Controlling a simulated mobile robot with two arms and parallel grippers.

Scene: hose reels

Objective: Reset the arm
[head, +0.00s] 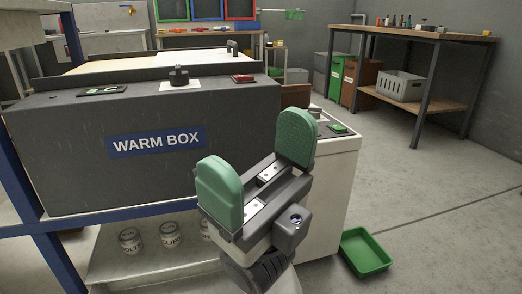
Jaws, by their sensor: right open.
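My right gripper (257,168) is in the middle of the head view, with two green padded fingers spread wide apart. Nothing is between the fingers. It is in front of the right end of a dark grey box (60,150) labelled "WARM BOX" and covers part of a white cabinet (335,185) behind it. My left gripper is not in view.
The box sits on a blue-framed rack (30,225), with several labelled cans (130,241) on the shelf below. A green tray (366,253) lies on the floor at right. A wooden workbench (415,34) with a grey crate (400,86) stands behind.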

